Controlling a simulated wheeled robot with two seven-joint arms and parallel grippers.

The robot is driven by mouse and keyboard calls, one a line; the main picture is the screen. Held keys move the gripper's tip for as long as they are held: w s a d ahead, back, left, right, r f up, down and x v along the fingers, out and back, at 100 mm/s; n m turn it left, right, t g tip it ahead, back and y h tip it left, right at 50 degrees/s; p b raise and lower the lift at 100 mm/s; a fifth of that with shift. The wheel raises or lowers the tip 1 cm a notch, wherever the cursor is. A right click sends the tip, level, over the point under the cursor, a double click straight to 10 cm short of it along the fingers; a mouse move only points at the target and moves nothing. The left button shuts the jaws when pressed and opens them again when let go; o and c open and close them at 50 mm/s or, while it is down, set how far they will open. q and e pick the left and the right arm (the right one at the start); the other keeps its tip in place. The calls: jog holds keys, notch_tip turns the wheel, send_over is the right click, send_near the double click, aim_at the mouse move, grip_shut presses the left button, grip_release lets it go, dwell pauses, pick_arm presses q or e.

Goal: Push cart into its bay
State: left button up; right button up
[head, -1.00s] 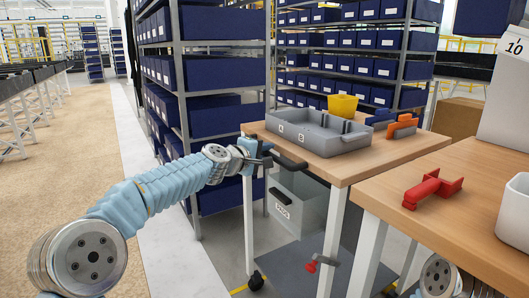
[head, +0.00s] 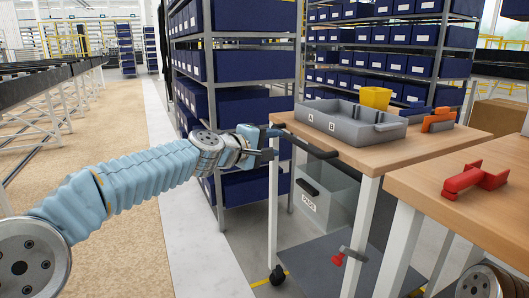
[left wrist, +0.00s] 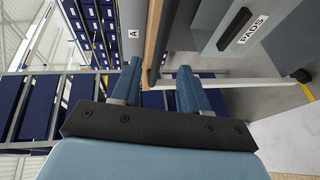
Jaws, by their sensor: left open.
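The cart has a wooden top (head: 400,155), white legs, a grey lower shelf (head: 315,262) and a castor (head: 277,275). Its black handle (head: 318,150) sticks out at the near left edge. My left gripper (head: 270,144) is at the left part of the handle. In the left wrist view its open fingers (left wrist: 158,88) stand on either side of the dark handle bar (left wrist: 155,45); contact cannot be told. Yellow tape (head: 261,282) shows on the floor by the castor. Only part of my right arm shows at the lower right; its gripper is out of view.
On the cart are a grey tray (head: 350,128), a yellow bin (head: 376,97) and an orange piece (head: 438,121). A PADS bin (head: 328,195) hangs below. A table (head: 430,190) with a red part (head: 475,180) stands close at right. Shelves (head: 235,70) rise behind; the left aisle is clear.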

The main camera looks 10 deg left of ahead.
pick_arm(q)
jog(key=v, duration=0.3)
jog(key=shift+f, duration=0.1)
notch_tip(320, 180, down, 18)
jog(key=w+g+y, duration=0.2)
jog(key=g, duration=0.1)
jog(key=s+a+f+m+g+y+p, duration=0.15)
jog(key=s+f, duration=0.25)
jog(key=f, duration=0.7)
jog(key=s+f+m+g+y, duration=0.1)
jog(key=s+f+m+g, duration=0.15)
jog(key=f, duration=0.75)
jog(key=s+f+m+g, duration=0.1)
jog(key=s+f+g, duration=0.1)
jog(key=s+f, duration=0.4)
jog(key=s+f+m+g+p, duration=0.1)
jog(key=s+f+m, duration=0.1)
jog(key=s+f, duration=0.5)
jog(key=s+f+m+g, duration=0.1)
jog(key=s+f, duration=0.5)
jog(key=s, duration=0.9)
jog(key=shift+s+d+f+m+g+p, duration=0.15)
jog(key=shift+d+m+g+p, duration=0.2)
jog(key=shift+g, duration=0.45)
